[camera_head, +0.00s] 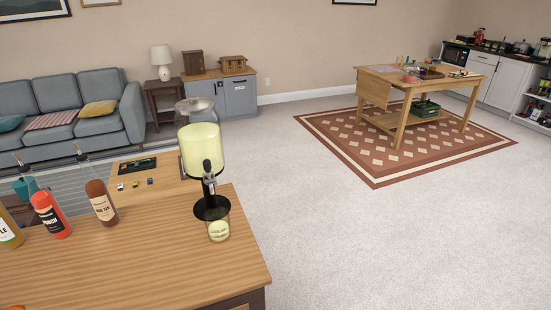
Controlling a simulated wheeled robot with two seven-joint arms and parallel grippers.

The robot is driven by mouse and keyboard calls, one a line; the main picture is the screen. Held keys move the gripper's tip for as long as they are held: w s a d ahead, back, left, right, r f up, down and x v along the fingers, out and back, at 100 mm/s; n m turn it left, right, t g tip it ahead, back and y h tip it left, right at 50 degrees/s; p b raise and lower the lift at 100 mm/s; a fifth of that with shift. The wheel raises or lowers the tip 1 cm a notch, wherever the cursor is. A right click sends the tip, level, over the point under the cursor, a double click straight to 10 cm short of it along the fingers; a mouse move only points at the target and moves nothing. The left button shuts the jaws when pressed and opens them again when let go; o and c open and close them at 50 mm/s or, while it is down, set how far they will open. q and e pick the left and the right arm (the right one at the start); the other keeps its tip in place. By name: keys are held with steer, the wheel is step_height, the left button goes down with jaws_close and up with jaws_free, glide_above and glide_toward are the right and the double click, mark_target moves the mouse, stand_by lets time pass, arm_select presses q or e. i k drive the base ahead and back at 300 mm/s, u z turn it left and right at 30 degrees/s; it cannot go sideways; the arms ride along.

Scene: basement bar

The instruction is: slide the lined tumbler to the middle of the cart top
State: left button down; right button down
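A clear glass tumbler (218,231) with a pale yellow patch and small dark marks stands upright near the right edge of the wooden cart top (130,262). I take it for the lined tumbler, but its lines are too small to make out. It is just in front of a drink dispenser (204,148) holding pale yellow liquid, below the tap. The front middle of the cart top is bare. Neither of my grippers is in view.
A red bottle (51,215), a brown bottle (102,204) and a yellow-green bottle (9,230) stand on the left. A lower wooden table (166,170) with small items is behind. A wooden table (431,79) stands on the rug at the back right. Carpet on the right is clear.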

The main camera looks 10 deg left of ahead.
mark_target(216, 219)
steer(key=z, duration=0.6)
steer(key=k, duration=0.65)
steer(key=z, duration=0.75)
steer(key=i, duration=0.55)
steer(key=u, duration=0.5)
steer(key=i, duration=0.9)
steer(key=u, duration=1.2)
steer(key=i, duration=0.2)
steer(key=u, duration=0.15)
